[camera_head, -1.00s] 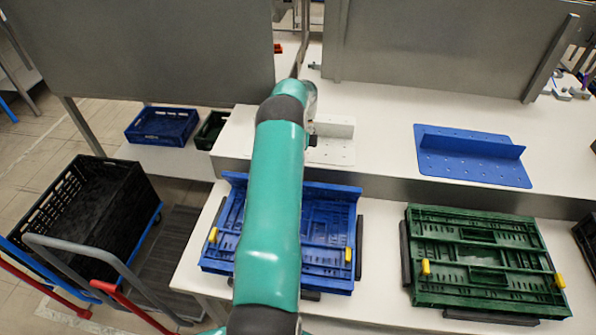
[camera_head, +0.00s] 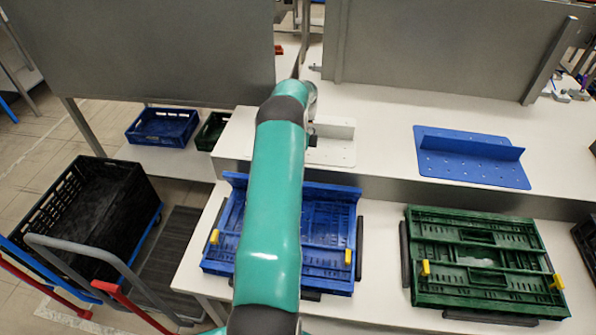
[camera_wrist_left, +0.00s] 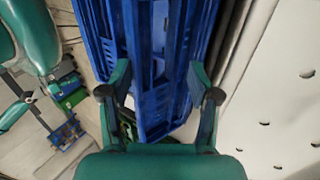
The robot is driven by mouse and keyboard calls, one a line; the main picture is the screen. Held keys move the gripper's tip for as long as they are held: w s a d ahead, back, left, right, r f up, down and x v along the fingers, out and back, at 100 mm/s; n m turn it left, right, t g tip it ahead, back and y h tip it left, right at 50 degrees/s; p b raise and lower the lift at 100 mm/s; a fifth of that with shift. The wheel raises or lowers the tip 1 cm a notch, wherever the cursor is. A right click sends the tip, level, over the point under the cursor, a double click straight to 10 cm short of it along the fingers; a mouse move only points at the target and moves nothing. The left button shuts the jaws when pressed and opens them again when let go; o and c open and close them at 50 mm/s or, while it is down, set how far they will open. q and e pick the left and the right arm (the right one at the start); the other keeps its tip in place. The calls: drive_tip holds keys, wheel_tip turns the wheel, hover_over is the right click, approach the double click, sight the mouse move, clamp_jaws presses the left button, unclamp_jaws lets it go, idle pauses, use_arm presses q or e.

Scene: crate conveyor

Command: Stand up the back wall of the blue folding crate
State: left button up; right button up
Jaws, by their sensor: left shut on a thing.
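The blue folding crate (camera_head: 325,258) lies on the white lower table, with yellow latches on its front side. Its back wall (camera_head: 336,192) stands up from the rear edge; the exact tilt is hard to tell. My left arm crosses over the crate and hides its middle and my left gripper in the head view. In the left wrist view my left gripper (camera_wrist_left: 160,82) has a finger on each side of a blue crate wall (camera_wrist_left: 155,40) and is shut on it. It appears to be the back wall. My right gripper is not in view.
A folded green crate (camera_head: 480,292) lies to the right. Behind, a raised white shelf carries a blue bracket plate (camera_head: 470,172) and a white one (camera_head: 335,150). A black crate (camera_head: 85,205) on a cart stands at left. Grey panels (camera_head: 140,50) stand at the back.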

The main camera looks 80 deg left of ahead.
use_arm(q)
drive_tip(key=shift+a+f, duration=0.1)
drive_tip(key=shift+a, duration=0.05)
drive_tip(key=v, duration=0.7)
drive_tip(key=shift+r, duration=0.25)
drive_tip(key=shift+w, duration=0.1)
